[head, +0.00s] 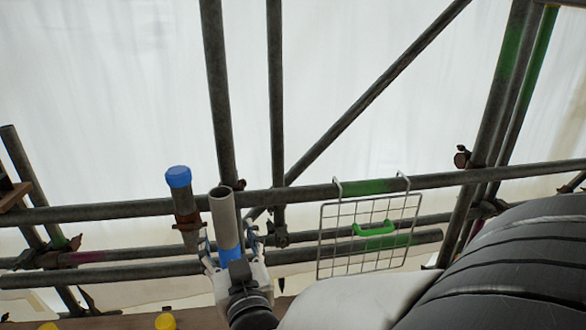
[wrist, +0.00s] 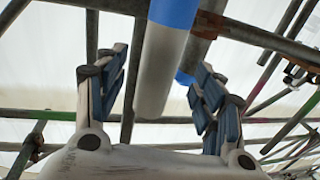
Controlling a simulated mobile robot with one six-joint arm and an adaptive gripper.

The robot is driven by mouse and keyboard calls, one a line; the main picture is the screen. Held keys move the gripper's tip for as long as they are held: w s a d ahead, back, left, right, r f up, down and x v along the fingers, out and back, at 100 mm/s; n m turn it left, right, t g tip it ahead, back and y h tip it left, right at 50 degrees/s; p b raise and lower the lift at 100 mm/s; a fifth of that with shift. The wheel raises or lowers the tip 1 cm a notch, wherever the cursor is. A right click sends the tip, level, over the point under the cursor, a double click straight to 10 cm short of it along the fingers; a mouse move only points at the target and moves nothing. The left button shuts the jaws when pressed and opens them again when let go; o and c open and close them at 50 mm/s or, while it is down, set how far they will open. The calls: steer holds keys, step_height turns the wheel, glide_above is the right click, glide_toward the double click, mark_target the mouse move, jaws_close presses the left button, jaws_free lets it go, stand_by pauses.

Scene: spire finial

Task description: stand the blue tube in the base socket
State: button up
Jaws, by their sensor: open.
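A grey tube with a blue band (head: 226,225) stands nearly upright, its open end up. My gripper (head: 229,246) is open, with a finger on each side of the tube near the band. In the wrist view the tube (wrist: 154,85) passes between the two spread fingers (wrist: 153,98), with visible gaps beside it. Its lower end is hidden behind my gripper. Just left stands a brownish-grey post with a blue top (head: 179,177); its blue end also shows behind the tube in the wrist view (wrist: 184,78). I cannot tell which part is the base socket.
Scaffold rails (head: 120,211) cross behind the tube, with uprights and a diagonal pole around them. Yellow round tops (head: 165,321) show at the bottom edge, near brown planking.

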mark_target(227, 230)
steer(key=x, duration=0.5)
steer(key=shift+w+p, duration=0.2)
steer(key=shift+p, duration=0.2)
steer(key=shift+s, duration=0.1)
steer(key=shift+c, duration=0.6)
jaws_close()
steer(key=shift+r, duration=0.2)
